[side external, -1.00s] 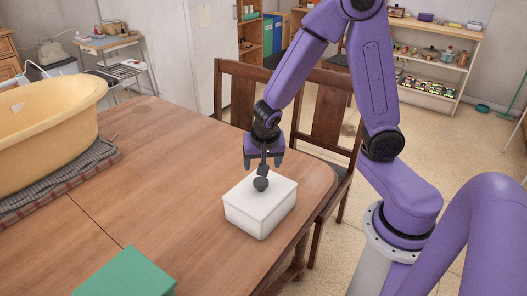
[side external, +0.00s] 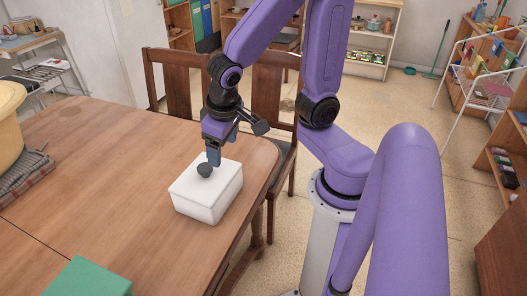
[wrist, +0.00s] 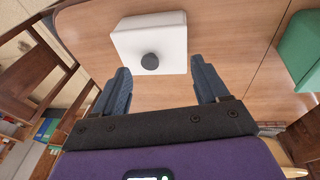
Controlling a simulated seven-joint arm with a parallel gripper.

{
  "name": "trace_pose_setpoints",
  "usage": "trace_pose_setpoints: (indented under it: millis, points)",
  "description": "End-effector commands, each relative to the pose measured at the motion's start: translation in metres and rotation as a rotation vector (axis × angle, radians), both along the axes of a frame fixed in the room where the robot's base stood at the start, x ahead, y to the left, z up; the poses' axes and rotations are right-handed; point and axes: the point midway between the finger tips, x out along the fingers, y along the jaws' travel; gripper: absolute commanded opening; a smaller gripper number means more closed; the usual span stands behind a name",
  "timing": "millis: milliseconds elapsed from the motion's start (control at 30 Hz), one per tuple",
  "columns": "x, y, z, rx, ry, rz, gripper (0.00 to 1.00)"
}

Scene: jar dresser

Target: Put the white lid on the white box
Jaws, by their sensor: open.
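The white box (side external: 203,208) stands near the table's right corner. The white lid (side external: 222,171) lies flat on top of it, with a dark round knob (side external: 205,170) in its middle. The wrist view shows the lid (wrist: 165,28) from above, its knob (wrist: 150,62) facing my gripper (wrist: 160,68). The fingers are spread apart with nothing between them that they touch. In the side view my gripper (side external: 214,157) is just above and behind the knob, and one finger partly overlaps the lid in the picture.
A green box (side external: 90,280) stands at the table's near edge, clear of the white box. A yellow tub (side external: 8,125) sits on a folded cloth (side external: 28,172) at the left. Wooden chairs (side external: 175,88) stand against the table's far side. The wooden table (side external: 110,170) is bare between them.

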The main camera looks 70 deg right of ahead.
Motion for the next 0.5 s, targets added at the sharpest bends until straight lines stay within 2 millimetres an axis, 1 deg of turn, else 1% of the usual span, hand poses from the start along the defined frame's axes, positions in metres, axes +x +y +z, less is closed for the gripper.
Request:
trace_pose_setpoints:
  millis: [33,100,300,400,500]
  points:
    - [-0.012,0.003,0.003,0.002,0.027,0.112,0.74]
    - [-0.030,0.007,0.006,0.002,0.069,0.273,0.74]
    - [-0.077,0.015,0.015,0.020,0.168,0.723,0.74]
    - [-0.096,0.017,0.018,0.030,0.200,0.896,0.74]
    - [-0.108,0.017,0.020,0.041,0.218,1.013,0.74]
